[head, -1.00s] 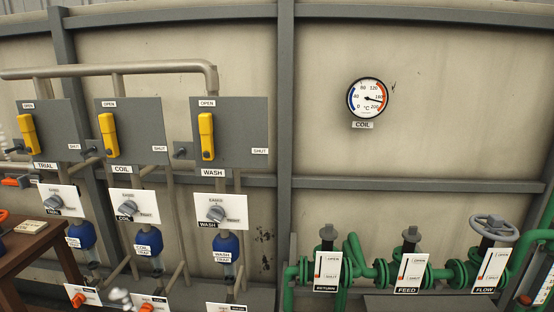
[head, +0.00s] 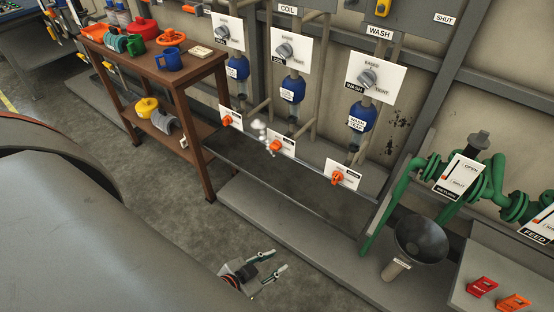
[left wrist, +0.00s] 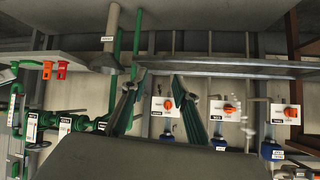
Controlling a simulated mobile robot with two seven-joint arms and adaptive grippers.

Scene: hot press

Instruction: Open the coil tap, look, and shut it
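The coil tap (head: 275,146) is the middle one of a row of orange taps on white plates, below the coil knob plate (head: 291,50) and its blue trap (head: 292,90). Small white puffs (head: 258,130) hang just left of it; I cannot tell their source. Its handle's exact setting is too small to read. The coil tap also shows in the left wrist view (left wrist: 230,110). My left gripper (head: 281,260) is open and empty, low in front of the taps and well apart from them. Its spread fingers show in the left wrist view (left wrist: 158,75). My right gripper is out of view.
The trial tap (head: 231,121) and wash tap (head: 339,178) flank the coil tap above a dark trough (head: 275,172). A wooden table (head: 208,65) with mugs stands at left.

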